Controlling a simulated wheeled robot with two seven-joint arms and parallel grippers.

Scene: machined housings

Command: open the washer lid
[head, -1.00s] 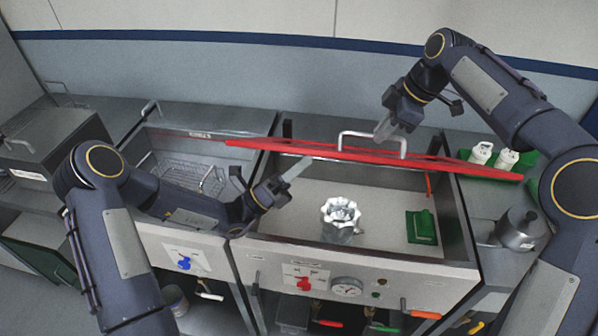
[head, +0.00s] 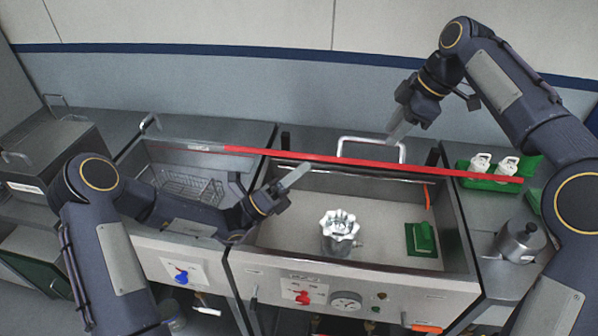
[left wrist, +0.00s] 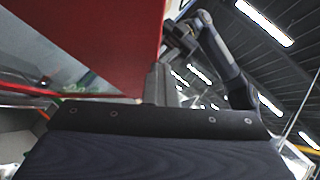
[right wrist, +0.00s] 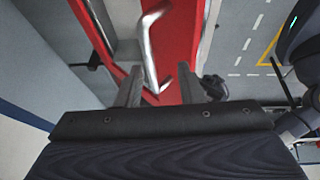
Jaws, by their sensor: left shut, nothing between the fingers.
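The washer lid (head: 300,159) shows in the head view as a thin red strip, nearly edge-on, raised above the right-hand basin. Its silver handle (head: 370,140) stands out behind the strip. My right gripper (head: 397,132) is by the handle's right end; in the right wrist view its fingers (right wrist: 160,88) are apart, with the handle (right wrist: 148,50) and red lid (right wrist: 180,35) beyond them. I cannot tell whether they touch. My left gripper (head: 296,178) is shut and empty, just below the lid strip; a red panel (left wrist: 130,40) fills much of the left wrist view.
The open washer basin (head: 300,228) holds a silver fluted housing (head: 340,228) and a green block (head: 421,238). A basin with a wire basket (head: 190,186) is left. A green tray (head: 465,181) with white bottles and a metal pot (head: 520,242) stand right.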

